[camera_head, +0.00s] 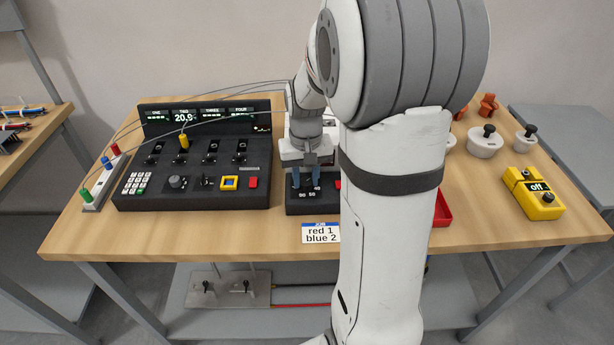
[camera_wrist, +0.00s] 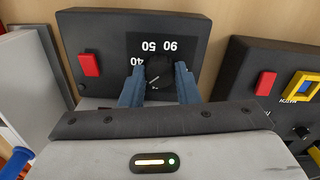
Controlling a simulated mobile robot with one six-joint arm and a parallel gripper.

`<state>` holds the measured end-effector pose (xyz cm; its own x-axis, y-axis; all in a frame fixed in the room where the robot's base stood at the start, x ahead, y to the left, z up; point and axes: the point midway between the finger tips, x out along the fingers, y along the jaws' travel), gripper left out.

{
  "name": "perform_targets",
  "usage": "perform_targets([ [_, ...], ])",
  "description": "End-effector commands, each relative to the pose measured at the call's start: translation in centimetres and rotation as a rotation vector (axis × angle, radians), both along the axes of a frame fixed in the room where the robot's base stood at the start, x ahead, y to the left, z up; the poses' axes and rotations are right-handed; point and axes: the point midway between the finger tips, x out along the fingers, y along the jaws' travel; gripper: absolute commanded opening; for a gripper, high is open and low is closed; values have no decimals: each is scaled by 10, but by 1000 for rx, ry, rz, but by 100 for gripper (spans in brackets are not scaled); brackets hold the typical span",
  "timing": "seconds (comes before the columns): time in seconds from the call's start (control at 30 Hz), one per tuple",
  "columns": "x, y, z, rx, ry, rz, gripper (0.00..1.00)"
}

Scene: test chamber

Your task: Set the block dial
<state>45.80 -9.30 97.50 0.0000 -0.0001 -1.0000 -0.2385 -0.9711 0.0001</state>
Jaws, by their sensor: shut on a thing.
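The block dial is a black box (camera_head: 300,208) on the table, left of my arm in the head view. White numbers are printed on it, and its red button (camera_head: 338,184) is partly behind my arm. In the wrist view the box (camera_wrist: 85,30) shows a red button (camera_wrist: 90,64) at left and a black dial knob (camera_wrist: 157,72) among upside-down numbers that look like 40, 50 and 90. My gripper (camera_head: 306,180) is over the box, its blue fingers shut on the knob, one each side. The gripper (camera_wrist: 159,78) hides part of the knob and scale.
A large black console (camera_head: 195,185) with displays, one reading about 20.9, stands at left. A card (camera_head: 321,233) reads "red 1, blue 2". A yellow box (camera_head: 533,193) marked "off" and white weights (camera_head: 484,147) are at right. A red tray (camera_head: 443,209) is partly behind my arm.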

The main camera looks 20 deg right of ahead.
Motion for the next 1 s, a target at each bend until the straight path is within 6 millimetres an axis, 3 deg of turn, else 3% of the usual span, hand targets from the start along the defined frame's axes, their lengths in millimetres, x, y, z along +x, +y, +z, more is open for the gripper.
perform_targets([
  [0.6, 0, -1, 0, 0, 0, -48, 6],
  [0.63, 0, -1, 0, 0, 0, -48, 29],
  [0.9, 0, -1, 0, 0, 0, -48, 50],
  [1.0, 0, -1, 0, 0, 0, -48, 50],
])
